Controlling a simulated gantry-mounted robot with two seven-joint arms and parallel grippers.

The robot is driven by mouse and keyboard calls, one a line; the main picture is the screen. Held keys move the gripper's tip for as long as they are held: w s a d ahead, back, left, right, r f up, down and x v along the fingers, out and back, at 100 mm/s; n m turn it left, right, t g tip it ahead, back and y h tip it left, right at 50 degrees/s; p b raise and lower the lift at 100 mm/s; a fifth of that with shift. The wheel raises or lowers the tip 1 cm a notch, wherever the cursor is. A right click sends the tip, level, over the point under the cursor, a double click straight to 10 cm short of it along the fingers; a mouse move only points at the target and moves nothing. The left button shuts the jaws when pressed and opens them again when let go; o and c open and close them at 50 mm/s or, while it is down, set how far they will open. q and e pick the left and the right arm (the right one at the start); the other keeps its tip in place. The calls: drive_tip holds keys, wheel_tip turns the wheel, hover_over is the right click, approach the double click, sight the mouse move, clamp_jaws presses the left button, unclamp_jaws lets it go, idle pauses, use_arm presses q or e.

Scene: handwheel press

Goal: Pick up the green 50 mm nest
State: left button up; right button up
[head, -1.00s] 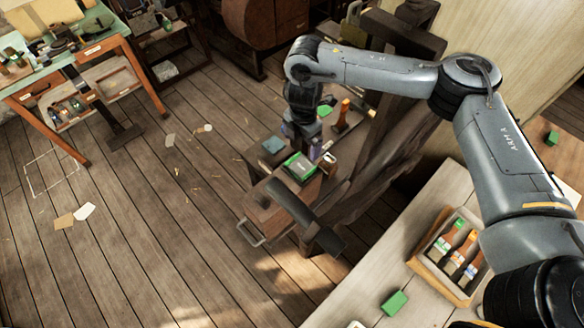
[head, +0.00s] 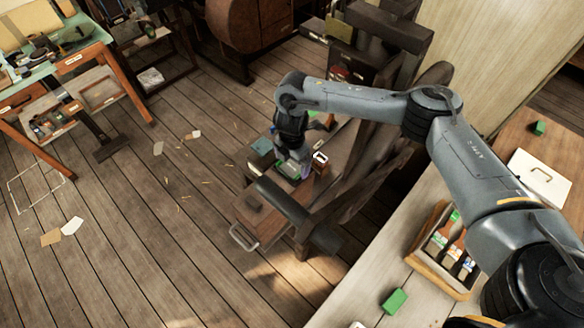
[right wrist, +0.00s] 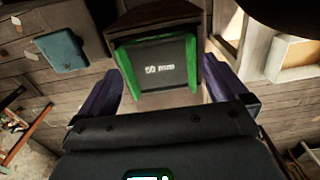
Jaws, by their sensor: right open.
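The green 50 mm nest (right wrist: 160,66) is a dark plate with bright green side edges and a white "50 mm" label, seen in the right wrist view. It sits on a wooden block of the press. My right gripper (right wrist: 164,92) is open, its purple fingers on either side of the nest's near end, with gaps showing; no grip on it is visible. In the head view my right gripper (head: 297,172) is over the nest (head: 288,168), which it mostly hides. My left gripper is not in view.
A teal block (right wrist: 62,50) lies left of the nest. The press's dark lever arm (head: 282,201) and heavy timbers stand close by.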

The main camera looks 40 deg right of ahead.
drive_tip(key=shift+f, duration=0.2)
drive_tip(key=c, duration=1.2)
